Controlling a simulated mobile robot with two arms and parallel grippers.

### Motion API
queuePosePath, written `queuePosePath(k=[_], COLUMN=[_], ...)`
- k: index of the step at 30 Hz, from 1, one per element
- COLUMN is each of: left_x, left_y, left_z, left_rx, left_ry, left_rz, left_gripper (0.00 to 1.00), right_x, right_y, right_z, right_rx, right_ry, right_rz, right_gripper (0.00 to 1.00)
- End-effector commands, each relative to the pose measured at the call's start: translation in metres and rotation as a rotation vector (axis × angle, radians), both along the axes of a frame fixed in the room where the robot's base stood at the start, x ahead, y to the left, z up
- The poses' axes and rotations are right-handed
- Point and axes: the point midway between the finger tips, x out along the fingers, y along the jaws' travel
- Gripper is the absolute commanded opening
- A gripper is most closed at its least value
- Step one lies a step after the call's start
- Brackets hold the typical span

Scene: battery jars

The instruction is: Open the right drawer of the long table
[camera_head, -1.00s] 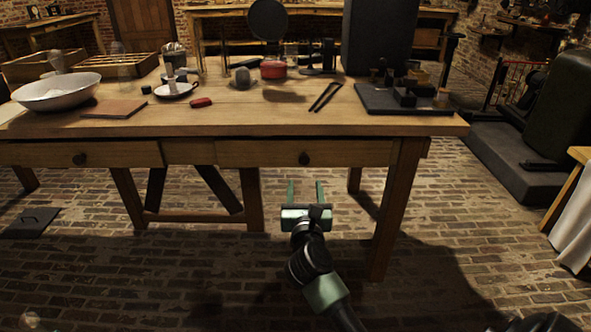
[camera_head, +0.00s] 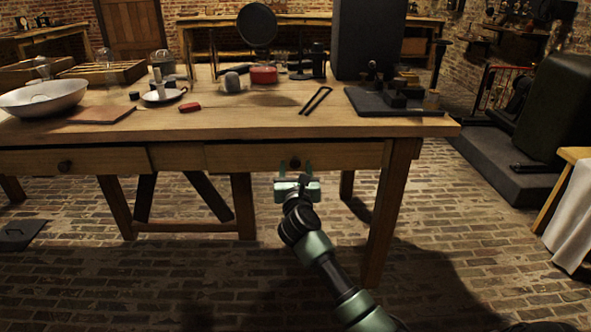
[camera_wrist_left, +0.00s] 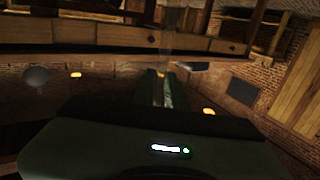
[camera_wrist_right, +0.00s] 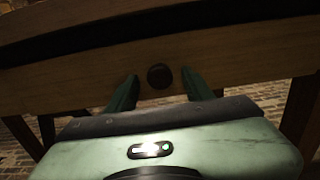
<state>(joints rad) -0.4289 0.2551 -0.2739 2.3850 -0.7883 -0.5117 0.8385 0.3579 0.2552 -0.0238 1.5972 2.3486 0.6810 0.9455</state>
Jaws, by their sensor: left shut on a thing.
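The long wooden table (camera_head: 240,128) stands ahead in the head view. Its right drawer (camera_head: 245,158) looks shut, its front flush with the table frame. Its dark round knob (camera_head: 295,163) also shows in the right wrist view (camera_wrist_right: 160,76). My right gripper (camera_head: 294,167) is open, its green fingers on either side of the knob; contact cannot be told. In the right wrist view the gripper (camera_wrist_right: 160,80) faces the drawer front. My left gripper (camera_wrist_left: 162,75) shows only in its wrist view, its fingers close together on a faint, translucent thing that I cannot make out.
The left drawer (camera_head: 80,161) also looks shut. Table legs (camera_head: 388,215) stand on both sides of my right arm.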

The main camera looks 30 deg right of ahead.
Motion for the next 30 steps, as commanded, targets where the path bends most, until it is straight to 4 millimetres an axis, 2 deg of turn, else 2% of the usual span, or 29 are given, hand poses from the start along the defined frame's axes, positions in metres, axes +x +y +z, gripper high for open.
queuePosePath(k=[1,5,6,30], left_x=[0.0,0.0,0.0,0.0], left_y=[0.0,0.0,0.0,0.0], left_z=[0.0003,0.0003,0.0003,0.0002], left_rx=[0.0,0.0,0.0,0.0], left_ry=[-0.001,-0.001,-0.001,-0.001], left_rz=[0.0,0.0,0.0,0.0], left_gripper=[0.0,0.0,0.0,0.0], right_x=[-0.0002,-0.0002,-0.0002,-0.0003], right_y=[0.0001,0.0002,0.0002,0.0007], right_z=[-0.0001,-0.0002,-0.0002,-0.0008], right_rx=[0.0,0.0,0.0,0.001], right_ry=[0.0,0.0,0.0,0.001], right_rz=[0.0,0.0,0.0,0.001], right_gripper=[0.38,0.02,0.0,0.0])
